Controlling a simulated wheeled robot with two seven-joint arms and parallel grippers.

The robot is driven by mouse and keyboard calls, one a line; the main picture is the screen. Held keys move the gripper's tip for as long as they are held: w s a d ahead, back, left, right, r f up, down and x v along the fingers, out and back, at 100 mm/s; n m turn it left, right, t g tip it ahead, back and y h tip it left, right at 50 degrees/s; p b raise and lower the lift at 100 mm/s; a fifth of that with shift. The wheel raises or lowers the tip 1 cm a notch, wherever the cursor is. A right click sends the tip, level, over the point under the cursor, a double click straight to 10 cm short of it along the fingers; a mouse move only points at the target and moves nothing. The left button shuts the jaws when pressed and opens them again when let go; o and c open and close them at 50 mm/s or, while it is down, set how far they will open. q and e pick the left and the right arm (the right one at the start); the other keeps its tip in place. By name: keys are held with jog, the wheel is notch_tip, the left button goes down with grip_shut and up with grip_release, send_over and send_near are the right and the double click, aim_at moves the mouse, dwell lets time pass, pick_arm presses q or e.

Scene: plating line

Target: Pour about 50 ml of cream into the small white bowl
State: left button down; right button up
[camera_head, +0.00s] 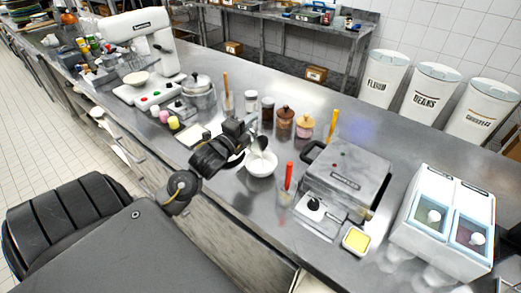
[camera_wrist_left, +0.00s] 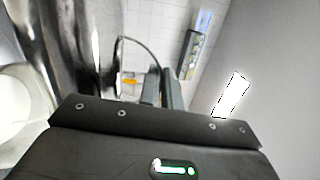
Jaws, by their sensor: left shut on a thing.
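The small white bowl (camera_head: 262,168) stands on the steel counter, left of the waffle iron. My left gripper (camera_head: 243,137) is above and to the left of the bowl, shut on a small light-coloured cream jug (camera_head: 259,145). The jug is held over the bowl and looks tilted towards it. I cannot see any stream of cream, and the bowl's contents are too small to tell. In the left wrist view my left gripper's fingers (camera_wrist_left: 165,90) point away from the camera; the held jug is not clear there. My right gripper is not in view.
Right of the bowl stand a clear container with a red-handled tool (camera_head: 288,185) and a grey waffle iron (camera_head: 345,178). Behind are jars (camera_head: 285,122). A white plate lies partly behind my gripper. A white two-bin dispenser (camera_head: 443,220) stands at far right, a mixer (camera_head: 145,55) at far left.

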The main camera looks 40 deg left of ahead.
pick_arm(q)
jog(key=shift+a+r+n+p, duration=0.35)
jog(key=shift+r+p, duration=0.4)
jog(key=shift+p, duration=0.25)
jog(key=a+n+p, duration=0.1)
jog(key=a+f+n+p, duration=0.1)
jog(key=a+n+g+p, duration=0.1)
jog(key=shift+w+f, duration=0.15)
jog(key=shift+w, duration=0.25)
jog(key=shift+f, duration=0.15)
jog(key=shift+d, duration=0.1)
jog(key=shift+w+a+r+n+g+p, duration=0.1)
jog(key=shift+a+r+n+g+p, duration=0.3)
jog(key=shift+p, duration=0.8)
jog(key=shift+a+f+n+p, duration=0.35)
jog(key=shift+p, duration=0.15)
jog(key=shift+w+f, duration=0.1)
jog(key=shift+f, duration=0.1)
